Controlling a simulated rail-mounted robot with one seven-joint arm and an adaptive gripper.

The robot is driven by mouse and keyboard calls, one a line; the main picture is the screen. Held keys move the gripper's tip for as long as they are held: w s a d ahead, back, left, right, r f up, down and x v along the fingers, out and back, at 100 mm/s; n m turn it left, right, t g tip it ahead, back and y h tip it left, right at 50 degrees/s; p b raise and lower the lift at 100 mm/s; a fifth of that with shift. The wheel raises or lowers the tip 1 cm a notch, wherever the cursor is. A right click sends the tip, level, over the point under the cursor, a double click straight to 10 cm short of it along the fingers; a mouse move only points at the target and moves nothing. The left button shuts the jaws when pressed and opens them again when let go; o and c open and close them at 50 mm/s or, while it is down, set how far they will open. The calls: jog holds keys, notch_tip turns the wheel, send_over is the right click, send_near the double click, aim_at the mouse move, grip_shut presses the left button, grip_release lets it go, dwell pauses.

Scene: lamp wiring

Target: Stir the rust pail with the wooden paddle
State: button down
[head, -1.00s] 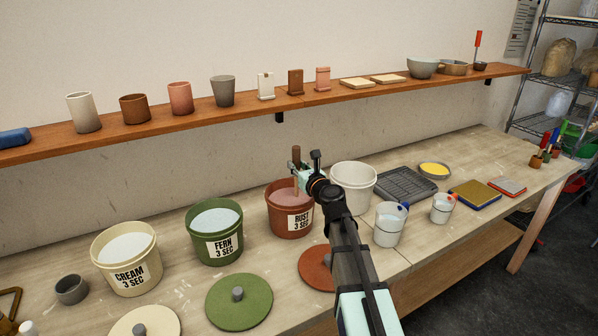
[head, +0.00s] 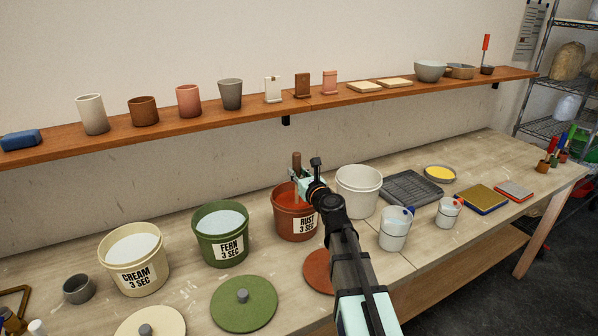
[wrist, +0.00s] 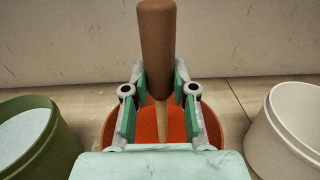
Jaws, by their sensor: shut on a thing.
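The rust pail (head: 284,222), labelled "RUST 3 SEC", stands open on the bench with orange-red liquid inside. The wooden paddle (head: 297,163) stands about upright in it, its lower end hidden in the liquid. My gripper (head: 303,184) is over the pail and shut on the paddle. In the wrist view, the gripper's green-padded fingers (wrist: 158,100) sit either side of the paddle shaft, below its thick brown handle (wrist: 157,40). The pail's orange liquid (wrist: 143,128) shows behind them.
The fern pail (head: 220,240) stands left of the rust pail and a white bucket (head: 358,190) stands right of it, both close. The rust lid (head: 318,270) lies in front, partly behind my arm. A shelf (head: 240,115) with pots runs behind.

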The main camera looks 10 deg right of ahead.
jog(key=shift+s+a, duration=0.1)
jog(key=shift+s, duration=0.05)
jog(key=shift+r, duration=0.15)
notch_tip(320, 180, up, 13)
jog(key=p, duration=1.2)
jog(key=shift+r+p, duration=0.55)
jog(key=shift+r, duration=0.1)
jog(key=shift+r, duration=2)
jog(key=shift+a, duration=0.1)
